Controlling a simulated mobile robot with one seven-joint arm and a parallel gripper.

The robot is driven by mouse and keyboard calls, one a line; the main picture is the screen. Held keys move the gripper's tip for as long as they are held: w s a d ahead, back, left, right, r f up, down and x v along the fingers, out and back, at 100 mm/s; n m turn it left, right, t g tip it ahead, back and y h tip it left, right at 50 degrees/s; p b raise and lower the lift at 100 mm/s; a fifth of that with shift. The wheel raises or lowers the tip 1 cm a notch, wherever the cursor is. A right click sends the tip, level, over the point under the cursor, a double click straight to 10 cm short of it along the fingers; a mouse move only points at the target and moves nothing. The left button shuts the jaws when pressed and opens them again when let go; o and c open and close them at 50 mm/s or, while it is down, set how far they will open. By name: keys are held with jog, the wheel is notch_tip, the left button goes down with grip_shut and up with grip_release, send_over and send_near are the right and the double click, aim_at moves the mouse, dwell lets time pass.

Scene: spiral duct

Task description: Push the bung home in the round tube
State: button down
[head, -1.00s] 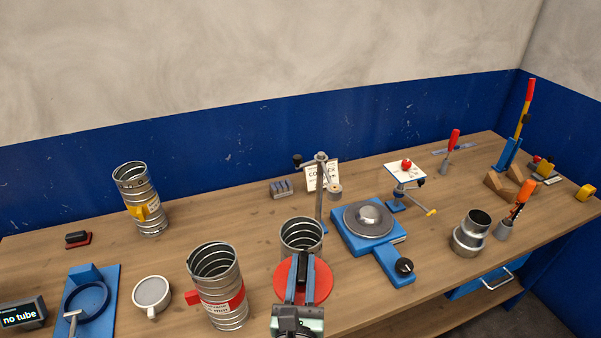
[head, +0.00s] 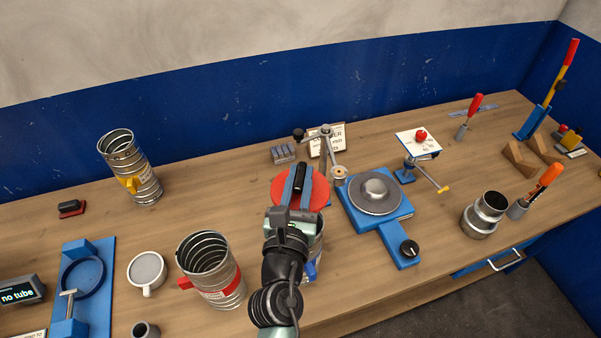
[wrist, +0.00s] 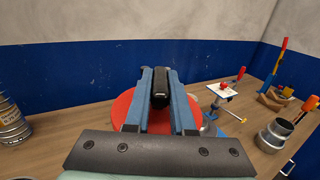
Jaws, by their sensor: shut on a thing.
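The bung is a red disc (head: 318,192) with a black upright handle. My gripper (head: 299,178) is shut on the handle; the wrist view also shows the blue fingers (wrist: 160,82) on either side of it, with the red disc (wrist: 124,106) below. A round spiral metal tube (head: 317,243) with a blue patch low down stands under and just in front of the disc. My gripper and arm hide most of this tube and its mouth. I cannot tell whether the disc touches the rim.
A red-banded tube (head: 224,283) stands close on the left, and a yellow-banded tube (head: 146,185) at the back left. A blue fixture with a round metal plate (head: 376,207) is close on the right. A post with an arm (head: 325,150) stands just behind the disc.

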aim_at(300, 197)
notch_tip(300, 197, down, 6)
jog(key=b, duration=0.5)
jog(key=shift+r, duration=0.2)
jog(key=shift+s+f+b, duration=0.1)
jog(key=shift+f+b, duration=1.75)
jog(key=shift+f, duration=0.6)
dwell(1.6)
jog(key=c, duration=0.7)
grip_release()
jog(key=shift+r, duration=0.1)
jog(key=shift+s+a+b, duration=0.3)
jog(key=shift+s+b, duration=0.3)
jog(key=shift+s, duration=1.55)
jog(key=shift+s+a+b, duration=0.35)
jog(key=shift+s+b, duration=0.25)
jog(key=shift+s, duration=1.5)
jog(key=shift+s+a+b, duration=0.3)
jog(key=shift+s+b, duration=0.3)
jog(key=shift+s, duration=1.55)
